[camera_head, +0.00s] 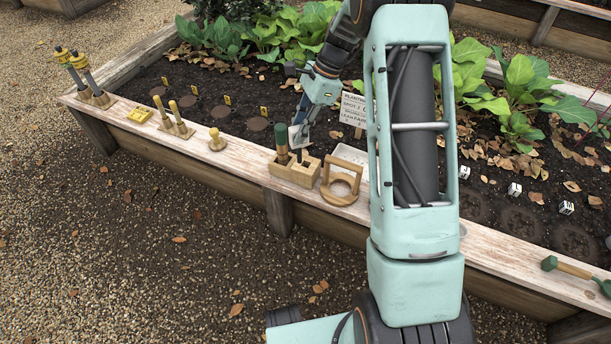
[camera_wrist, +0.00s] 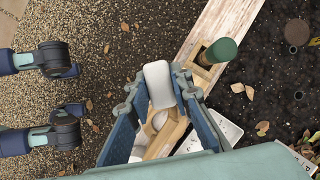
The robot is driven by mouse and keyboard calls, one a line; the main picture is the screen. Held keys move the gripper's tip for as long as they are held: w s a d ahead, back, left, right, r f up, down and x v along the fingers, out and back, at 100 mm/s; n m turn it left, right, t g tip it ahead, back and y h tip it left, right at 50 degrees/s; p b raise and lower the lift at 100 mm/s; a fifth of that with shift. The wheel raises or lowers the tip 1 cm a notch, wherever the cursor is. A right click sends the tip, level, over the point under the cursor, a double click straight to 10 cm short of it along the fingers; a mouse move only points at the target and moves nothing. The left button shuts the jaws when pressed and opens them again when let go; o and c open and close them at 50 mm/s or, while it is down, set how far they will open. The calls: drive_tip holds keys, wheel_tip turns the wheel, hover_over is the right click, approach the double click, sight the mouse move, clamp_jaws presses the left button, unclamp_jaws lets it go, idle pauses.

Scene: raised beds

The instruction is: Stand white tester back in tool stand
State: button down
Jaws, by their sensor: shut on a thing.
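The white tester (camera_wrist: 158,85) is between the fingers of my gripper (camera_wrist: 156,90), which is shut on it; its rounded white top faces the wrist camera. The tool stand (camera_head: 295,173) is a light wooden block on the bed's plank rim. A green-handled tool (camera_head: 282,143) stands upright in its left part; its green handle (camera_wrist: 218,52) also shows in the wrist view. In the head view my gripper (camera_head: 299,138) is just above the stand's right part. I cannot tell whether the tester's lower end is in a slot.
A wooden ring holder (camera_head: 341,182) and a white tray (camera_head: 350,158) are right of the stand. A wooden knob (camera_head: 216,140) and pegged blocks (camera_head: 177,124) stand farther left on the rim. A sign (camera_head: 353,111) is behind.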

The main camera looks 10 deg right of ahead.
drive_tip(key=w+d+f+m+t+b, duration=0.1)
drive_tip(key=w+f+m, duration=0.1)
drive_tip(key=f+m, duration=0.2)
drive_tip(key=w+d+f+m+t+h+b, duration=0.1)
drive_tip(key=f+m, duration=0.3)
drive_tip(key=f, duration=0.5)
drive_tip(key=shift+w+d+m+t+b, duration=0.4)
drive_tip(key=shift+w+t+b, duration=0.15)
drive_tip(key=shift+w+t, duration=0.25)
drive_tip(key=shift+f, duration=0.1)
drive_tip(key=c, duration=1.7)
unclamp_jaws()
drive_tip(key=shift+c, duration=0.2)
drive_tip(key=p+v, duration=0.3)
drive_tip(key=v, duration=0.9)
drive_tip(key=shift+p, duration=0.3)
